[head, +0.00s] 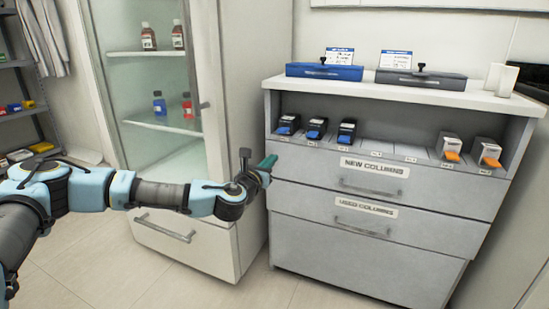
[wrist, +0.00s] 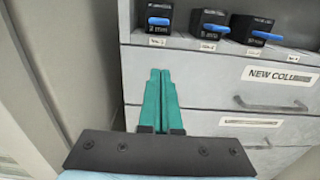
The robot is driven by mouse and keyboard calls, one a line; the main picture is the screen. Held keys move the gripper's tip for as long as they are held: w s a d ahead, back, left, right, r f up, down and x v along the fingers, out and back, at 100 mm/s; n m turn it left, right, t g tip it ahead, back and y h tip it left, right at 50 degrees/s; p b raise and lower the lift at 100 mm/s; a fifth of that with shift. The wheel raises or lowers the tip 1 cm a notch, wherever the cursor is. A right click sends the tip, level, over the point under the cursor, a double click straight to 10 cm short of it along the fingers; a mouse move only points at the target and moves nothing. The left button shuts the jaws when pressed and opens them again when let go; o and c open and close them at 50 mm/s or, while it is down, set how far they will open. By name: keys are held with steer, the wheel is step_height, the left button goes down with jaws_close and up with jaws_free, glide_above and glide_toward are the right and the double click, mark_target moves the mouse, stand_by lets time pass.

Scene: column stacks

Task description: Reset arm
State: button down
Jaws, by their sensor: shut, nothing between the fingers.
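My arm (head: 160,193) reaches from the left edge of the head view, stretched out toward the right. My gripper (head: 268,163) ends it, with teal fingers in front of the left side of the grey drawer cabinet (head: 400,240). In the wrist view my gripper (wrist: 160,75) shows its two teal fingers side by side, closed together and empty. The fingers point at the cabinet front, below the black blocks on the shelf. Whether the fingertips touch the cabinet cannot be told.
A glass-door cabinet (head: 150,70) with bottles stands behind my arm. The open shelf holds black blocks with blue tabs (head: 316,128) and white blocks with orange tabs (head: 450,147). Drawers labelled NEW COLUMNS (head: 374,167) and USED COLUMNS (head: 366,207) are shut. Floor (head: 310,291) is clear in front.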

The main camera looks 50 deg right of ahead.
steer(key=v, duration=0.6)
steer(key=shift+a, duration=0.3)
steer(key=shift+s, duration=0.1)
